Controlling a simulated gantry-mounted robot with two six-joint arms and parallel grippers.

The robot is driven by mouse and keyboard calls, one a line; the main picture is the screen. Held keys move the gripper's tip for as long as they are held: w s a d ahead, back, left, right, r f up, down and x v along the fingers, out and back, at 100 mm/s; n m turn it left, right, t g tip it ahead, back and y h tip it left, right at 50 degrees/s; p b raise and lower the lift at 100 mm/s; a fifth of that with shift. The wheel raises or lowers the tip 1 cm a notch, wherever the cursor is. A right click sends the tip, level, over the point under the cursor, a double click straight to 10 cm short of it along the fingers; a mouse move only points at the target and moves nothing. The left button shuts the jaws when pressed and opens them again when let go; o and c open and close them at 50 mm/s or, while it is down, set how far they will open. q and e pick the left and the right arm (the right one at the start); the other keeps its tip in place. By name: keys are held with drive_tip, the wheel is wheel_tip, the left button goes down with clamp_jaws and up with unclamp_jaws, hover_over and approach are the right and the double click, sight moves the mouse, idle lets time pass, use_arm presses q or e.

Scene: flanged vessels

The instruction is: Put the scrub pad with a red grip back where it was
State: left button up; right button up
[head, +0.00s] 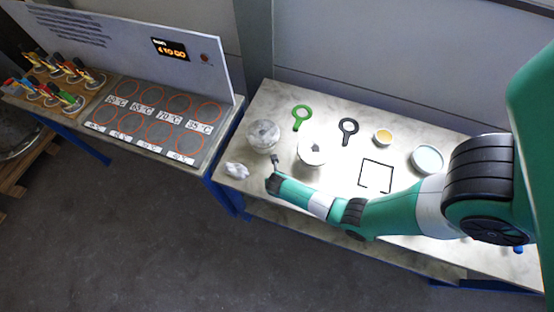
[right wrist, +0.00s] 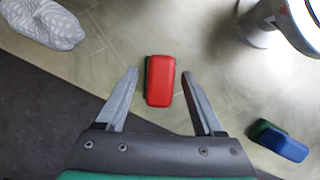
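The scrub pad with a red grip (right wrist: 160,82) lies on the marbled tabletop in the right wrist view. My right gripper (right wrist: 159,74) is open, with one finger on each side of the pad in the picture; I see gaps and no contact. How far the fingertips are above the table is hard to tell. In the head view my right gripper (head: 274,160) is at the table's front left part, and the red pad is hidden or too small to make out. A second pad, blue and green (right wrist: 279,141), lies to the right in the right wrist view. My left gripper is not in view.
A flanged vessel (head: 311,151) and a round grey vessel (head: 264,136) stand close behind the gripper. A white cloth (head: 237,170) lies to its left. Green (head: 301,117) and black (head: 348,130) ring tools, a yellow dish (head: 382,137), a bowl (head: 427,159) and a black square outline (head: 376,176) are farther right.

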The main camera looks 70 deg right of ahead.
drive_tip(key=shift+r, duration=0.4)
drive_tip(key=p+v, duration=0.4)
drive_tip(key=v, duration=0.7)
drive_tip(key=shift+r, duration=0.25)
drive_tip(key=shift+s+a, duration=0.1)
drive_tip(key=shift+a, duration=0.05)
